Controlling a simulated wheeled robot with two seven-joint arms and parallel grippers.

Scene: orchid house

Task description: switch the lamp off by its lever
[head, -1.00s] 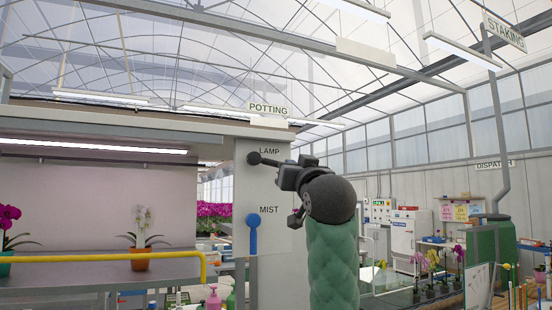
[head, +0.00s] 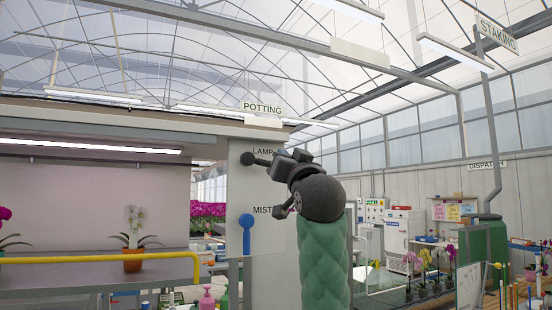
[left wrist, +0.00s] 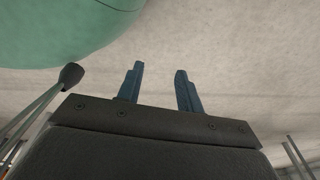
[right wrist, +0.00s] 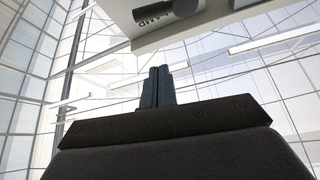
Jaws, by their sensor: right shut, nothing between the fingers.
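The lamp (head: 90,147) is a lit strip under the shelf hood. My left gripper (left wrist: 160,72) is open and empty in the left wrist view.
A blue mist lever (head: 247,222) hangs down below the lamp lever. A yellow rail (head: 110,258) runs along the bench front at left, with a potted white orchid (head: 133,243) behind it. A pink bottle (head: 207,297) stands low near the panel.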

